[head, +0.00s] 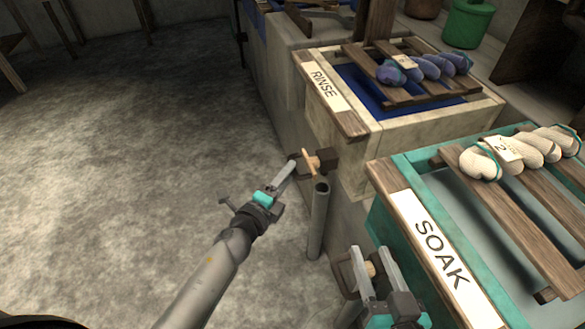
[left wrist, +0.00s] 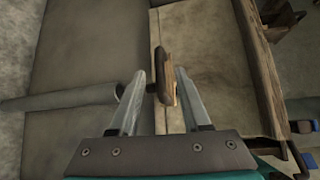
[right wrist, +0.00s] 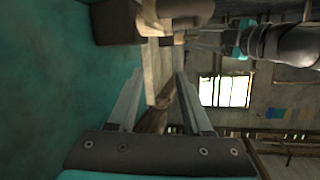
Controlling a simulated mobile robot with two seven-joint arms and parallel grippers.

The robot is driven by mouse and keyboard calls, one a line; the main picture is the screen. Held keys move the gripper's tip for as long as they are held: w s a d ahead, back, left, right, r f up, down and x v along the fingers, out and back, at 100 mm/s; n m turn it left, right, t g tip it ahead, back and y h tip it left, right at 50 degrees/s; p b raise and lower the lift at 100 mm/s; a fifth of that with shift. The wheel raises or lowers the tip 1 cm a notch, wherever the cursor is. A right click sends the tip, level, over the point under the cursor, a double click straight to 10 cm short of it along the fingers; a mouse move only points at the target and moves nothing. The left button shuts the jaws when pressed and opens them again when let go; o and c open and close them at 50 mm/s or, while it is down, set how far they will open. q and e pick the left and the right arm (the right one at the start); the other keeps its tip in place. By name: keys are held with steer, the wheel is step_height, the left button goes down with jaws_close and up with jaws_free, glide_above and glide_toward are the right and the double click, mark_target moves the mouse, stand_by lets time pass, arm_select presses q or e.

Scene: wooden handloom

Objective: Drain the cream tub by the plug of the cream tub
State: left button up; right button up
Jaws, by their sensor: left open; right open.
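The cream tub (head: 345,160), labelled RINSE, stands at the middle right in the head view. Its plug (head: 325,160) sits low on its left wall, a dark block with a tan wooden handle. My left gripper (head: 291,164) is at the handle, open. In the left wrist view the plug handle (left wrist: 168,78) shows between the two spread fingers (left wrist: 160,75), apart from at least the left one; contact on the right is unclear. My right gripper (head: 372,262) is open beside the teal tub (head: 385,228), labelled SOAK. A pale wooden piece (head: 370,269) shows between its fingers.
A grey upright pipe (head: 318,220) stands just below the plug, close to my left gripper. Wooden racks with purple yarn (head: 425,68) and cream yarn (head: 520,152) lie across the tubs. A green bucket (head: 467,24) is behind. The floor at left is clear.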

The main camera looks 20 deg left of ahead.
arm_select(q)
steer(key=shift+x, duration=1.75)
arm_select(e)
steer(key=shift+s+a+r+t+y, duration=0.2)
steer(key=shift+a+r+t+y, duration=0.15)
steer(key=shift+t, duration=0.15)
arm_select(q)
jaws_close()
steer(key=shift+s, duration=0.1)
